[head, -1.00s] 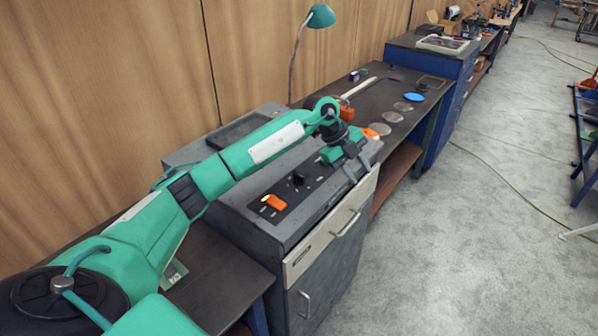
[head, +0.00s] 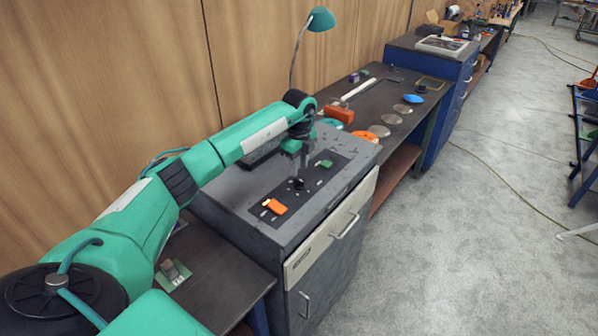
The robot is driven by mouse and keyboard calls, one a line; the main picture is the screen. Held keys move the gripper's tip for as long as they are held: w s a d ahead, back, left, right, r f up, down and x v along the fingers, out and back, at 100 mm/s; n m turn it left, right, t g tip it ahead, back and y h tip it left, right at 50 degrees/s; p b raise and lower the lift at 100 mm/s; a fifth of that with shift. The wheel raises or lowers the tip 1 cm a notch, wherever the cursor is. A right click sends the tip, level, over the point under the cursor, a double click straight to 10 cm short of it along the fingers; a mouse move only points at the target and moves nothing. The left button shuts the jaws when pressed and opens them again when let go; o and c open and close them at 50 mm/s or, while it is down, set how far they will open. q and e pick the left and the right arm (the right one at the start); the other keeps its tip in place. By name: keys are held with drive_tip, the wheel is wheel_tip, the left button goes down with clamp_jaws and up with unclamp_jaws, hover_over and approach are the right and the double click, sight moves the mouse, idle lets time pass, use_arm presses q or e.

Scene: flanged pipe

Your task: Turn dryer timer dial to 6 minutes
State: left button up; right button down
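The dryer is a grey cabinet (head: 345,187) with a dark control panel on top. A small black round dial (head: 298,183) sits mid-panel, between an orange switch (head: 275,206) and a green switch (head: 326,163). The dial's minute marks are too small to read. My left gripper (head: 297,165) points down just above and behind the dial. Its two grey fingers look apart, with nothing seen between them. I cannot tell whether a fingertip touches the dial. My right gripper is not in view.
A dark workbench (head: 382,100) with several discs, an orange block (head: 338,113) and a green lamp (head: 321,19) lies behind the dryer. A light drawer front (head: 330,235) with a handle faces the aisle.

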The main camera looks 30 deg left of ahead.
sight(299, 179)
use_arm(q)
drive_tip(key=shift+f+p, duration=0.5)
drive_tip(key=shift+f, duration=1.8)
clamp_jaws()
